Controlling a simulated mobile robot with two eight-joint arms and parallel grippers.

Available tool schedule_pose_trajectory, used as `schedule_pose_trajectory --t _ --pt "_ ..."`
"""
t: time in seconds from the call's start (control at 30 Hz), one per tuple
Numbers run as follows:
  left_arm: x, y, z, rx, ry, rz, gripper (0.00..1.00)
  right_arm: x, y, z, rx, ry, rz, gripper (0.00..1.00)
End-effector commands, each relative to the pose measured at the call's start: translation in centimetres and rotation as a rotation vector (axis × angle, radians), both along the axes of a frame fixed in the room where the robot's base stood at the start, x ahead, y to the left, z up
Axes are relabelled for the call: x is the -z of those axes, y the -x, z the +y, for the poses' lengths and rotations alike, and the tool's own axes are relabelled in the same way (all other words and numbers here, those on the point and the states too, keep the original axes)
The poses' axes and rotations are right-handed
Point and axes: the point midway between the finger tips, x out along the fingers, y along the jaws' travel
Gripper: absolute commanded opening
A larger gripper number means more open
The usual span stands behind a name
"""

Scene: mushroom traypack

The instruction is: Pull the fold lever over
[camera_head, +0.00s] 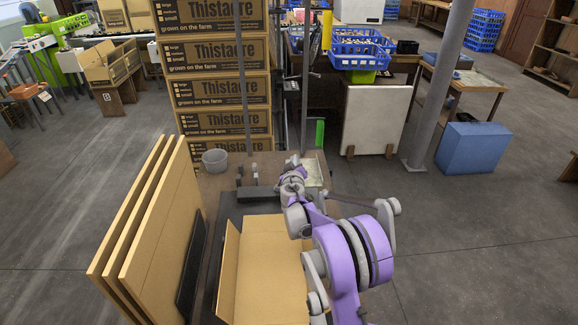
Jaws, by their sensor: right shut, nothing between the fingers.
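My right gripper (293,161) is at the far end of my purple and grey arm, over the back of the work table (213,184). It is small here, and it looks shut and empty. A short upright green piece (319,133) stands just behind and to the right of it, apart from it in the picture; I cannot tell whether it is the fold lever's handle. An open cardboard box (257,268) lies in front on a dark plate, its right side hidden by my arm. My left gripper is not in view.
Flat cardboard sheets (160,230) lean upright along the table's left side. A grey tub (215,160) and small dark blocks (250,178) sit at the back. Thin upright posts (306,80) rise there, before stacked Thistacre boxes (212,90).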

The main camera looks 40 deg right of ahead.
Motion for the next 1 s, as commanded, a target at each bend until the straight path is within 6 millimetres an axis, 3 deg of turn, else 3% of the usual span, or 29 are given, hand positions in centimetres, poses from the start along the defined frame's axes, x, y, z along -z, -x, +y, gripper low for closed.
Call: schedule_pose_trajectory --t 0.17,0.3,0.63,0.8,1.0 --pt "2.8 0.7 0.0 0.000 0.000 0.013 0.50 1.9 -2.3 1.9 0.101 0.082 0.102 0.00" --pt "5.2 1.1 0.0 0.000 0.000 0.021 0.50 3.0 -3.7 4.6 0.218 0.167 0.247 0.00" --pt "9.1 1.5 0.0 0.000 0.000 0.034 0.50 3.9 -3.0 12.4 0.421 0.290 0.606 0.00" --pt "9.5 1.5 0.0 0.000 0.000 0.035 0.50 3.7 -2.4 13.9 0.454 0.305 0.682 0.00" --pt "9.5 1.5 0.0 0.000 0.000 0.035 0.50 3.5 -2.2 14.0 0.458 0.307 0.688 0.00"
